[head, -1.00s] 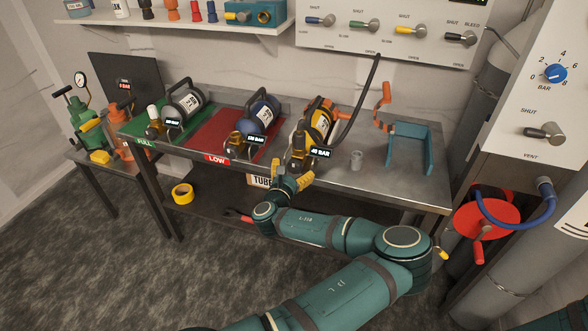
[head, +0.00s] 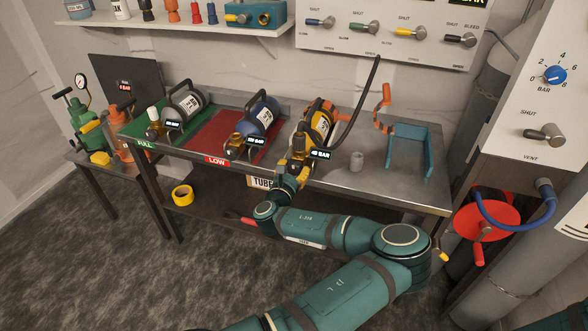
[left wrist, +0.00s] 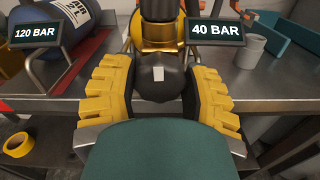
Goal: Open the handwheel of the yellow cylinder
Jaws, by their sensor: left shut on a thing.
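The yellow cylinder (head: 321,122) lies tilted in a cradle on the bench, with a brass valve and a 40 BAR display (head: 320,154) at its near end. Its handwheel is a dark round knob with a white mark (left wrist: 158,76), seen in the left wrist view. My left gripper (head: 294,172) has reached the valve from the front. In the left wrist view the yellow padded fingers of this gripper (left wrist: 160,88) are shut on the handwheel, one on each side. In the head view the fingers mostly hide the handwheel. My right gripper is out of view.
A blue cylinder (head: 259,113) with a 120 BAR display lies to the left on the red LOW mat (head: 206,145). A grey cylinder (head: 183,102) is on the green mat. A black hose (head: 363,92) rises behind the yellow cylinder. A small grey cup (head: 356,161) stands to the right.

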